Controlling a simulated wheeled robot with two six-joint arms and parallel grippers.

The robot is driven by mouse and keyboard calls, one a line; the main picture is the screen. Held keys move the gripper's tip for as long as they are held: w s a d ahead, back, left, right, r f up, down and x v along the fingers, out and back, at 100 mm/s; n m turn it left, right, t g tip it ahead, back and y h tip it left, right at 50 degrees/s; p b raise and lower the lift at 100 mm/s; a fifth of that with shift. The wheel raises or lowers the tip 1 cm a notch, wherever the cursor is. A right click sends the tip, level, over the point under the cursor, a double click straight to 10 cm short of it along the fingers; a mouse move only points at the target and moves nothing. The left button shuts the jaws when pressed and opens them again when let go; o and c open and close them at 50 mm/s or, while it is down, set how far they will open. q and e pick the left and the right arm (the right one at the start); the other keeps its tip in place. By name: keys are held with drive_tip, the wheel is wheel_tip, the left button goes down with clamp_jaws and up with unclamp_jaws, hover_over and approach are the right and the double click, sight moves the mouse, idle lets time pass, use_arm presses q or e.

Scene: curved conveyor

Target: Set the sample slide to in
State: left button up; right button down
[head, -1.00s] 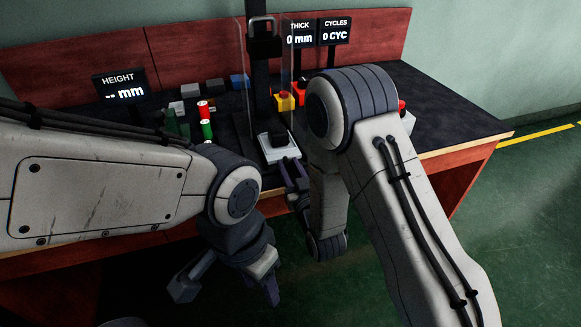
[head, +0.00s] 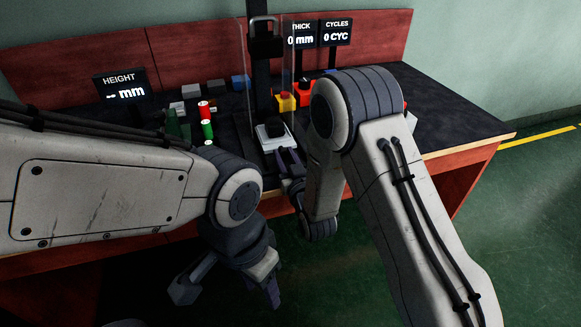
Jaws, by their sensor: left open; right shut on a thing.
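The sample slide (head: 270,143) is a light plate with a dark block on top, on the bench at the foot of the dark upright press column (head: 259,85). My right gripper (head: 291,163) is at the near side of the slide, shut on its front; the exact contact is small and partly hidden. My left gripper (head: 228,291) is open and empty, low in front of the bench and apart from the slide.
Clear guard panels (head: 288,65) flank the column. A yellow block with a red button (head: 285,101) and a red box (head: 304,92) stand to the right. Red and green cylinders (head: 206,121) and several blocks stand to the left. My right forearm hides part of the bench.

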drive_tip(key=shift+x, duration=1.2)
drive_tip(key=c, duration=0.6)
unclamp_jaws()
drive_tip(key=shift+s, duration=0.15)
drive_tip(key=v, duration=1)
drive_tip(key=shift+s, duration=0.1)
